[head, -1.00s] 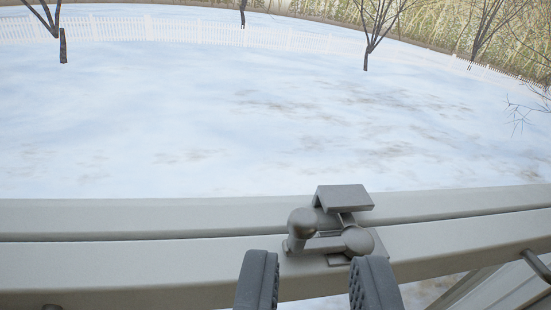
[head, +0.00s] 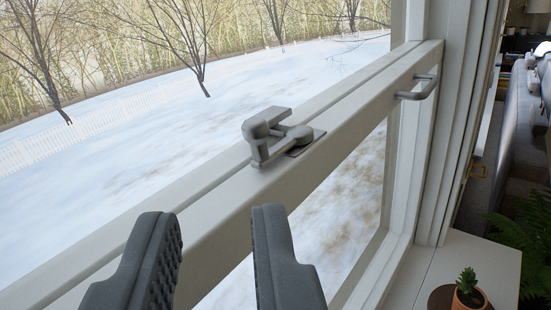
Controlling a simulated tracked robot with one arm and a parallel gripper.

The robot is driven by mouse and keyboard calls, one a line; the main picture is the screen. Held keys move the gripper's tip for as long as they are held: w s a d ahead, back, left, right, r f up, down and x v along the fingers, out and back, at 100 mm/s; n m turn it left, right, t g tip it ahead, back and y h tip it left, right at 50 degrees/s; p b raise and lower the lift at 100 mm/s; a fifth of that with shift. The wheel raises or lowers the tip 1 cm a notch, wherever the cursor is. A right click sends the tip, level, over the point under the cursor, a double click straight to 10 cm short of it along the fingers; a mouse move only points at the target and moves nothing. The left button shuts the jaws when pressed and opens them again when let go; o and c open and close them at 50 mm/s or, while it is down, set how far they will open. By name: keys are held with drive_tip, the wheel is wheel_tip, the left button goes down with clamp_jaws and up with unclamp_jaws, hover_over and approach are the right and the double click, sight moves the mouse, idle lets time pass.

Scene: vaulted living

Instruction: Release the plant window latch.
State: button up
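The grey metal window latch (head: 278,137) sits on the pale meeting rail (head: 350,105) of the sash window, at the upper middle of the head view. Its lever with a rounded knob lies on the left side of its base, close to the catch piece behind. I cannot tell for sure whether it is engaged. My gripper (head: 215,225) is open and empty, its two dark fingers below and in front of the latch, apart from it. A small potted plant (head: 467,288) stands on the sill at the lower right.
A grey bar handle (head: 418,88) sticks out from the rail to the right of the latch. The white window frame (head: 435,130) rises beyond it. A dark green leafy plant (head: 525,245) and a grey sofa (head: 508,140) are at the far right. Snowy ground shows outside.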

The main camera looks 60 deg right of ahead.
sight(252, 142)
drive_tip(key=shift+m+g+h, duration=0.3)
drive_tip(key=shift+m+g, duration=0.1)
drive_tip(key=shift+m, duration=0.4)
drive_tip(key=p+x, duration=0.1)
drive_tip(key=x, duration=0.2)
drive_tip(key=f+p+x, duration=0.1)
drive_tip(key=x, duration=0.3)
drive_tip(key=p+x, duration=0.1)
drive_tip(key=x, duration=0.2)
drive_tip(key=shift+s+d+f+p, duration=0.25)
drive_tip(key=shift+d+f+p, duration=0.1)
drive_tip(key=shift+d+p, duration=0.05)
drive_tip(key=shift+x, duration=0.8)
drive_tip(key=shift+w+d+f, duration=0.1)
drive_tip(key=shift+w+f, duration=0.05)
drive_tip(key=shift+w, duration=0.05)
drive_tip(key=shift+c, duration=0.5)
drive_tip(key=shift+d, duration=0.1)
clamp_jaws()
